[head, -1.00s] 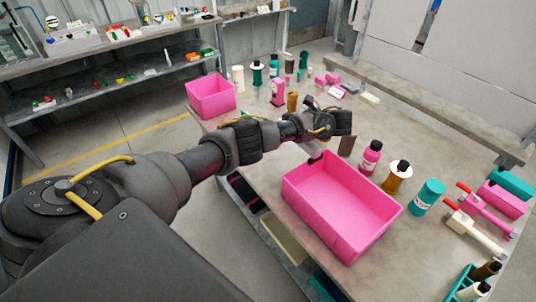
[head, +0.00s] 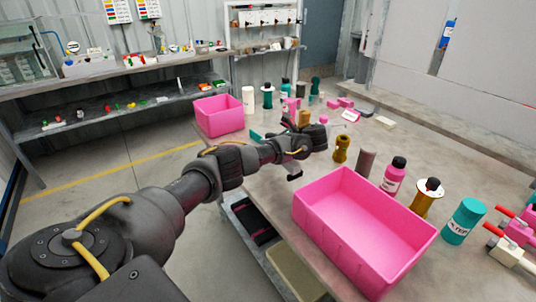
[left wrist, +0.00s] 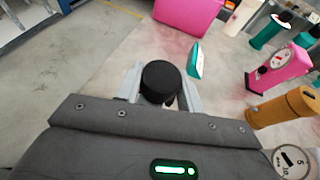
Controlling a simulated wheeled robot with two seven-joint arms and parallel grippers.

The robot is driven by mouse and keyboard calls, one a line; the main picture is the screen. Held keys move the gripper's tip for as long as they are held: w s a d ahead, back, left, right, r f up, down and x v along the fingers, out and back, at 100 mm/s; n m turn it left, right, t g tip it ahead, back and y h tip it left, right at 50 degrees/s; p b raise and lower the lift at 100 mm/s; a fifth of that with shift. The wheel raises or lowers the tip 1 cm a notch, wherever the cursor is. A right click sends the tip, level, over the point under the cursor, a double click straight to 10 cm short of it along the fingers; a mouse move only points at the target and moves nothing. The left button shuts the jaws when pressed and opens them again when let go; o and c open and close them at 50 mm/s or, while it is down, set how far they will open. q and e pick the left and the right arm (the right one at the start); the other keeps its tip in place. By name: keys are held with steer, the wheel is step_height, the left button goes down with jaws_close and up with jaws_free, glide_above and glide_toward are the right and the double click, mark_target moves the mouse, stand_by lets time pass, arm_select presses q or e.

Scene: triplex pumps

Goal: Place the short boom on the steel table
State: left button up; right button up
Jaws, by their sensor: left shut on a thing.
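My left gripper (head: 306,140) reaches over the left part of the grey steel table (head: 262,192). In the left wrist view the left gripper (left wrist: 160,92) has its pale fingers shut on a black round-ended piece (left wrist: 160,78). I see that piece almost end-on, so its length is hidden and I cannot tell for sure that it is the short boom. The tabletop shows below it, but I cannot tell whether it touches. My right gripper is not in view.
A small pink bin (head: 219,116) stands at the table's far left corner, and a large pink bin (head: 362,230) at the near edge. A brown cylinder (left wrist: 284,106) and pink device (left wrist: 279,74) stand right of the gripper. A teal piece (left wrist: 197,58) lies ahead.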

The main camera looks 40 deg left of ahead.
arm_select(q)
steer(key=shift+a+f, duration=0.25)
steer(key=shift+f, duration=0.15)
steer(key=shift+a+f, duration=0.45)
steer(key=shift+f, duration=1.55)
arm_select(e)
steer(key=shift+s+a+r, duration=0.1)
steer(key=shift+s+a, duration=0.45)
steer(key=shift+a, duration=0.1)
